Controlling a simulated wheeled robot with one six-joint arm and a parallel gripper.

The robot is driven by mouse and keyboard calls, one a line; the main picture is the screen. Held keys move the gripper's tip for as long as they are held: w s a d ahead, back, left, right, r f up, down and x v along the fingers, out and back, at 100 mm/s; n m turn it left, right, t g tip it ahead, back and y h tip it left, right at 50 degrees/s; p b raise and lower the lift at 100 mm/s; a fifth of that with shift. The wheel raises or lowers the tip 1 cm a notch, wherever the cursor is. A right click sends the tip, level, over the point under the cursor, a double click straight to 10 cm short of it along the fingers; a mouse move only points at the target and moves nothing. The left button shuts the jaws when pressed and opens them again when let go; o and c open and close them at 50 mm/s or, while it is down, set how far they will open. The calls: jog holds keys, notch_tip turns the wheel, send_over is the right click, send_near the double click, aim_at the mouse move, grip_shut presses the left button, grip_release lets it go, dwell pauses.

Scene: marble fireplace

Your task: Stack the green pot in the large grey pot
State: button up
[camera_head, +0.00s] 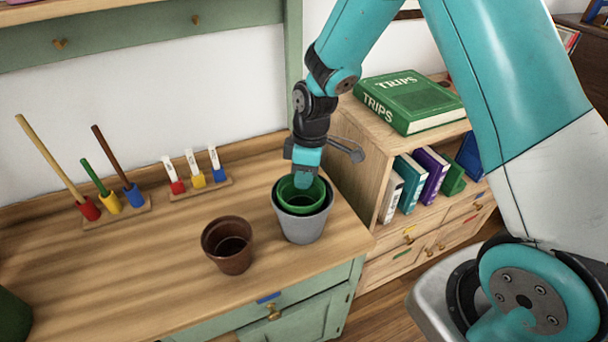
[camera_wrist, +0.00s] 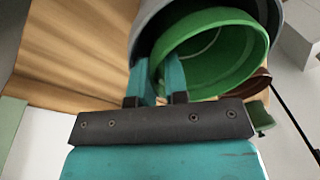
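The green pot (camera_head: 288,196) sits inside the mouth of the large grey pot (camera_head: 303,228), its rim close to the grey rim. In the wrist view the green pot (camera_wrist: 225,65) lies within the grey pot (camera_wrist: 150,22), a little off-centre. My gripper (camera_head: 303,182) reaches down from above to the back rim of the green pot. In the wrist view its two fingers (camera_wrist: 160,78) stand close together on either side of the green wall, one inside the pot and one between the pots. The green pot's base is hidden.
A brown pot (camera_head: 228,246) stands left of the grey pot on the wooden top (camera_head: 130,255). Peg toys (camera_head: 110,205) stand at the back left. A shelf (camera_head: 362,160) with books (camera_head: 410,100) is at the right. The left middle of the top is clear.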

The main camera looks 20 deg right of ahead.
notch_tip(320, 180, up, 12)
jog(key=d, duration=0.2)
jog(key=s+a+r+m+y, duration=0.1)
jog(key=s+a+r, duration=0.2)
jog(key=s, duration=0.4)
jog(key=s+a+r+m, duration=0.2)
jog(key=s+r, duration=0.1)
jog(key=s, duration=0.4)
jog(key=s+a+r+m+y, duration=0.1)
jog(key=s+a+r+m, duration=0.1)
jog(key=s, duration=0.6)
jog(key=shift+a+r+t+y, duration=0.3)
jog(key=shift+a+r+t, duration=0.15)
jog(key=shift+a, duration=0.35)
jog(key=shift+d, duration=0.1)
